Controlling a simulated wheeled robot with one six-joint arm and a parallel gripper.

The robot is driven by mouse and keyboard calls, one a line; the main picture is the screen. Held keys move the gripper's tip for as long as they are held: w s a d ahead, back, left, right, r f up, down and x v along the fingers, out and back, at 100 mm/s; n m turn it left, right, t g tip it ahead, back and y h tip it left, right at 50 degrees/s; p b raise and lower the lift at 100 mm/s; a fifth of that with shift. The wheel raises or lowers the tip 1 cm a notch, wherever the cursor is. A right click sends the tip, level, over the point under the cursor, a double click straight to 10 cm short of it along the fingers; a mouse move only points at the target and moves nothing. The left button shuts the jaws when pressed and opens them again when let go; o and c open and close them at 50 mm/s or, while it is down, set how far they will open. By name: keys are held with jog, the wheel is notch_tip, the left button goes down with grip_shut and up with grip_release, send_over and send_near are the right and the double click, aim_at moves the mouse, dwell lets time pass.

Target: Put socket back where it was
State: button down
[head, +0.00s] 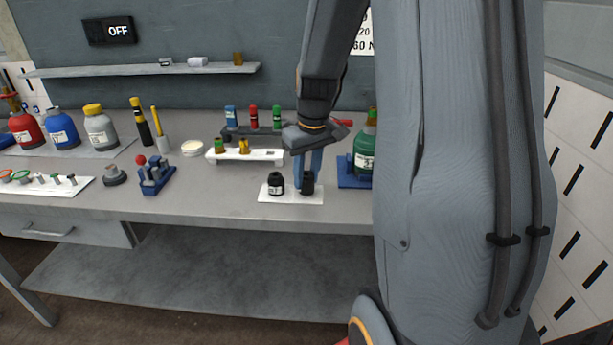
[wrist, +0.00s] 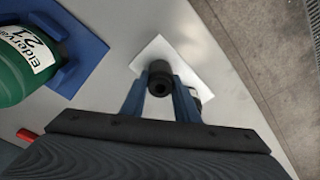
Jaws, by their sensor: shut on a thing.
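A black socket (head: 308,183) is between the blue fingers of my gripper (head: 308,172), over the right part of a white plate (head: 290,198) on the bench. My gripper is shut on it and points down. In the wrist view the socket (wrist: 160,82) shows its round hole between the fingertips, with the white plate (wrist: 190,58) behind it. I cannot tell if the socket touches the plate. A second black socket (head: 276,184) with a white label stands on the left part of the plate. In the wrist view it is mostly hidden behind the right finger.
A green bottle (head: 365,152) on a blue base (head: 349,174) stands close to the right. A white rack (head: 262,156) with small parts is behind and left. A blue holder (head: 155,178) stands farther left. The bench front edge runs just before the plate.

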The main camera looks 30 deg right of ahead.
jog(key=shift+f, duration=0.2)
jog(key=shift+f, duration=0.15)
jog(key=c, duration=1.4)
grip_release()
jog(key=shift+o, duration=0.2)
notch_tip(320, 180, up, 12)
jog(key=s+b, duration=0.2)
jog(key=s+a+f+g, duration=0.1)
jog(key=s+a+f, duration=1.2)
jog(key=a+f, duration=0.2)
jog(key=shift+m, duration=0.4)
jog(key=shift+s, duration=0.1)
